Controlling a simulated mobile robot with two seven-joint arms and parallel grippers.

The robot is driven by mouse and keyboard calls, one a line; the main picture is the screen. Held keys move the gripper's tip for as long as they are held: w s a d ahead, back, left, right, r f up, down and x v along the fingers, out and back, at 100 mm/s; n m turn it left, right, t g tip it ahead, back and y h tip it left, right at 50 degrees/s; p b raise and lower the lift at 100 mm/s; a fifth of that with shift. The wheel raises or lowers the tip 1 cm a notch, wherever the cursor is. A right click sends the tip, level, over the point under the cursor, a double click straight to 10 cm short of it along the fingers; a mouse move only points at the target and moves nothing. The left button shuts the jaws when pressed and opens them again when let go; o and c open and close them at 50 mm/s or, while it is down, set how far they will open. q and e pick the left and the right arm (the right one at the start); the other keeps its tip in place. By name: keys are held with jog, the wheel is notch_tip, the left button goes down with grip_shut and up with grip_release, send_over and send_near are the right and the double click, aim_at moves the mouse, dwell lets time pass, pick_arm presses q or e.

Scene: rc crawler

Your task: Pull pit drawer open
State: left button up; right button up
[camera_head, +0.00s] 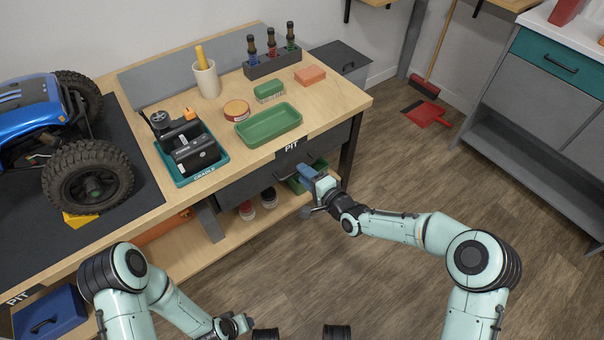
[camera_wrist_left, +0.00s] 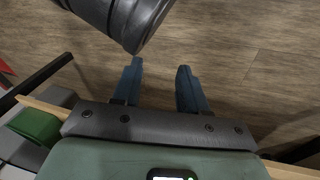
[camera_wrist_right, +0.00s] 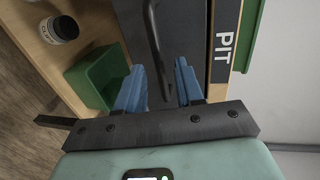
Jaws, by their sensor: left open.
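The pit drawer (camera_head: 248,183) has a dark grey front under the bench top, below the "PIT" label (camera_head: 291,145). Its front sits in under the bench top and no drawer inside shows. My right gripper (camera_head: 308,174) is at the right part of this front. In the right wrist view the dark bar handle (camera_wrist_right: 156,45) runs between the two blue fingers, which stand apart on either side of it; contact cannot be told. My left gripper (camera_head: 240,324) is low near the bottom edge, away from the bench. Its fingers (camera_wrist_left: 159,80) are apart and empty over the floor.
On the bench top (camera_head: 335,100) are a green tray (camera_head: 268,125), a teal cradle (camera_head: 185,175) and a blue crawler (camera_head: 35,100). A lower shelf (camera_head: 190,256) holds jars and a green bin (camera_wrist_right: 95,78). The wooden floor (camera_head: 400,175) in front is clear.

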pick_arm(q)
jog(key=shift+s+a+f, duration=0.1)
jog(key=shift+s+f, duration=0.4)
jog(key=shift+s, duration=0.1)
pick_arm(e)
jog(key=shift+x, duration=1.05)
grip_shut()
